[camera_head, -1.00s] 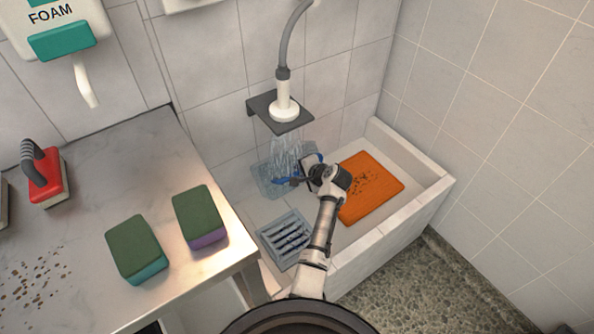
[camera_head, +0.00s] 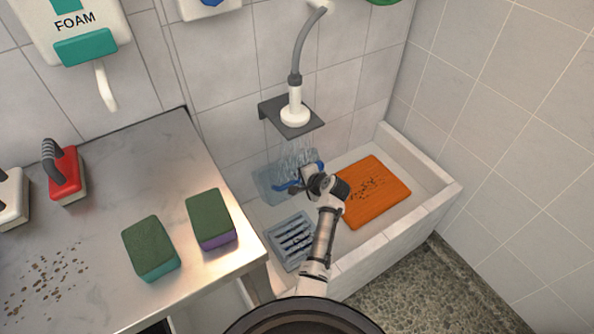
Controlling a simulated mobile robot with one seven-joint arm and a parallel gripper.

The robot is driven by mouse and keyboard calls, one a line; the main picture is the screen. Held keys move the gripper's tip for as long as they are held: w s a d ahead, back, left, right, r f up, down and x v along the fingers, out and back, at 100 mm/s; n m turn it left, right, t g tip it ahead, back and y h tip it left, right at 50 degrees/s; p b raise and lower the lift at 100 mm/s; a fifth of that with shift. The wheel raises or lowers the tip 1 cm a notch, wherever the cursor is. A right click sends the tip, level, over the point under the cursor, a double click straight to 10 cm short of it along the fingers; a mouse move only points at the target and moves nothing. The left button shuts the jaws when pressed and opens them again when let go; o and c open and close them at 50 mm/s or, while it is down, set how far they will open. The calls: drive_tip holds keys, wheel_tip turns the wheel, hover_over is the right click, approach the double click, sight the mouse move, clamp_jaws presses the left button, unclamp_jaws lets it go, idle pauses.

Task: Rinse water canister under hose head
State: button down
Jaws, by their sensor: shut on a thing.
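The hose head (camera_head: 295,115) is white, on a grey hose, and sits in a dark wall bracket above the basin. Thin streaks of water fall below it. The water canister (camera_head: 270,184) is clear and bluish with blue parts, and lies low in the basin under the hose head. My gripper (camera_head: 297,186) reaches in from the front and is shut on the canister at its right side. My wrist hides part of the canister, and I cannot tell whether it touches the basin floor.
An orange board (camera_head: 375,192) with dark specks lies in the white basin (camera_head: 440,190), right of my arm. A grey drain grate (camera_head: 291,240) is at left. The steel counter (camera_head: 130,165) holds two green-topped sponges (camera_head: 210,218) and a red brush (camera_head: 66,178). A foam dispenser (camera_head: 80,30) hangs above.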

drive_tip(key=shift+s+a, duration=0.15)
drive_tip(key=shift+a, duration=0.1)
drive_tip(key=s+d+p, duration=0.5)
drive_tip(key=s+d, duration=0.3)
drive_tip(key=s, duration=0.3)
drive_tip(key=shift+s+d+p, duration=0.15)
drive_tip(key=shift+s+p, duration=0.05)
drive_tip(key=shift+p, duration=0.1)
idle(0.5)
drive_tip(key=shift+r, duration=0.1)
idle(0.8)
